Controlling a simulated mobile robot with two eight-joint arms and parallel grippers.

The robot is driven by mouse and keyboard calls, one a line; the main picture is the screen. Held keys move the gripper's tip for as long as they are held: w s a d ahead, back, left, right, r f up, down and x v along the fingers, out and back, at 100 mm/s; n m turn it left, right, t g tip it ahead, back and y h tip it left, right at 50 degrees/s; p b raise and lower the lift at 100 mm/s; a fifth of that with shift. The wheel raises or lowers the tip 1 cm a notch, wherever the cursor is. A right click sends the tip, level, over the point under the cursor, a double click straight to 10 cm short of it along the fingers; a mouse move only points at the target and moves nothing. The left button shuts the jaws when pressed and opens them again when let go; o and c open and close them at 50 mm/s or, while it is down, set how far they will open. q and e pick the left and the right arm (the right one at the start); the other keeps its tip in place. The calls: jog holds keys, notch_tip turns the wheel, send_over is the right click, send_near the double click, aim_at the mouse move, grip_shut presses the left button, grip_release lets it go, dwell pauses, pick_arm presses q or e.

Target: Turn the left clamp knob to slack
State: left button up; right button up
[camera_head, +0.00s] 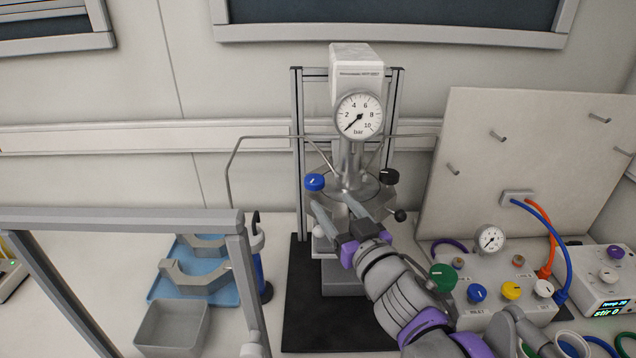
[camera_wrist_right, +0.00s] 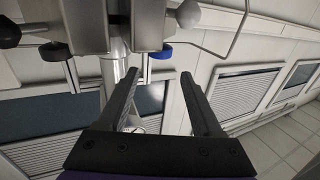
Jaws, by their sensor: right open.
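The reactor stands at the middle of the bench, with a round bar gauge (camera_head: 358,115) on top. A pale grey knob on its left side, which I take for the left clamp knob (camera_head: 319,232), is partly hidden by my gripper; it shows in the right wrist view (camera_wrist_right: 188,14) at the top. A black knob (camera_head: 400,215) sits on the opposite side. My right gripper (camera_head: 334,204) is open in front of the vessel, fingers spread and empty; in the wrist view its fingertips (camera_wrist_right: 160,77) are apart from the grey knob. My left gripper is not in view.
A blue valve knob (camera_head: 314,182) and a black valve knob (camera_head: 388,176) sit above the vessel. A blue tray (camera_head: 225,292) and grey bin (camera_head: 172,330) lie left. A valve box (camera_head: 505,308) with coloured knobs and hoses stands right, before a pegged panel (camera_head: 540,150).

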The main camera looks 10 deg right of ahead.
aim_at(321, 184)
jog(key=w, duration=0.3)
jog(key=w+a, duration=0.1)
jog(key=w, duration=0.4)
jog(key=shift+w+a+f+p, duration=0.1)
jog(key=shift+w+a+p, duration=0.25)
jog(key=shift+w+p, duration=0.05)
grip_shut()
jog(key=y+b, duration=0.1)
jog(key=b, duration=0.2)
jog(key=n+y+b, duration=0.1)
jog(key=b, duration=0.2)
jog(key=shift+w+d+f+n+g+b, duration=0.1)
jog(key=shift+d+f+n+g+b, duration=0.15)
jog(key=shift+n+g+b, duration=0.1)
jog(key=shift+r+n+y, duration=0.15)
jog(key=shift+n+y, duration=0.1)
jog(key=shift+y, duration=0.45)
jog(key=shift+n+g+y, duration=0.35)
jog(key=shift+n+y, duration=0.05)
jog(key=shift+y, duration=0.1)
